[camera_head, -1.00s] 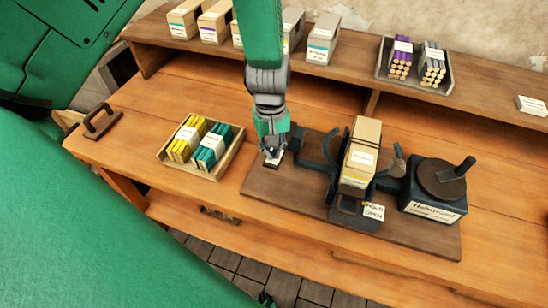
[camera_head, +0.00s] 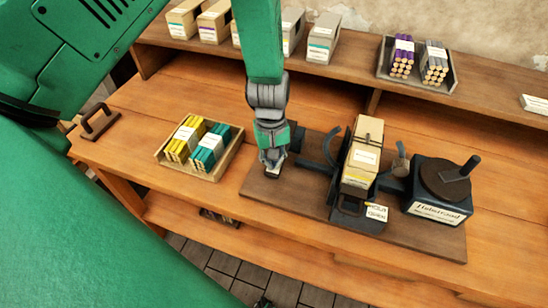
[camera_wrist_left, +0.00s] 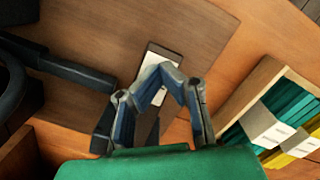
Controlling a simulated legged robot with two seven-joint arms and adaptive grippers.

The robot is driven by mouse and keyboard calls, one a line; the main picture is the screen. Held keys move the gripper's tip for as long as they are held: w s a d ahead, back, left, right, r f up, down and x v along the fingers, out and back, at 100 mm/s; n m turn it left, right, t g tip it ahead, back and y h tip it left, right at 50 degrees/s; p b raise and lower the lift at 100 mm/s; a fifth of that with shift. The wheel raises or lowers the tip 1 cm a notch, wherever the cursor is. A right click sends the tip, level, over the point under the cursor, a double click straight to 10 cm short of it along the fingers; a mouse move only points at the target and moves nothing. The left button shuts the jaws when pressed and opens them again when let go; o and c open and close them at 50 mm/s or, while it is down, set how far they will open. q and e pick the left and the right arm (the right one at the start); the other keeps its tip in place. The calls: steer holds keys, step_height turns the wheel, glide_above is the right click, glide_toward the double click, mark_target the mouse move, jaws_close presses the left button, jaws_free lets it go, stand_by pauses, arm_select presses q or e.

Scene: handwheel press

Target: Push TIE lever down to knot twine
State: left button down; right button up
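The press stands on a dark wooden base (camera_head: 420,236), with a boxed bundle (camera_head: 363,150) upright in its holder. My left gripper (camera_head: 271,169) is over the left end of the base, pointing down, and its fingertips look closed together. In the left wrist view the fingers (camera_wrist_left: 167,70) meet in front of a white label plate (camera_wrist_left: 151,62) on the base. A dark bar (camera_wrist_left: 102,131), perhaps part of the TIE lever, lies beside and behind the fingers. I cannot tell whether they touch it. The label's writing is not readable.
A wooden tray (camera_head: 212,174) of yellow and teal bundles stands left of the base. The press has a curved dark arm (camera_head: 329,147) and a round handwheel (camera_head: 445,178) on a labelled block. A back shelf (camera_head: 345,73) holds boxes and another tray (camera_head: 449,84).

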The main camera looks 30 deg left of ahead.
arm_select(q)
steer(key=shift+w+a+r+p, duration=0.25)
steer(key=shift+w+a+p, duration=0.05)
steer(key=shift+w+a, duration=0.15)
steer(key=shift+w+a+r+p, duration=0.2)
steer(key=shift+w+a+p, duration=0.15)
steer(key=shift+a, duration=0.1)
steer(key=shift+w+a+r, duration=0.1)
steer(key=shift+w+a, duration=0.1)
steer(key=shift+a, duration=0.1)
step_height(320, 180, up, 12)
steer(key=shift+w+a, duration=0.35)
steer(key=shift+w, duration=0.1)
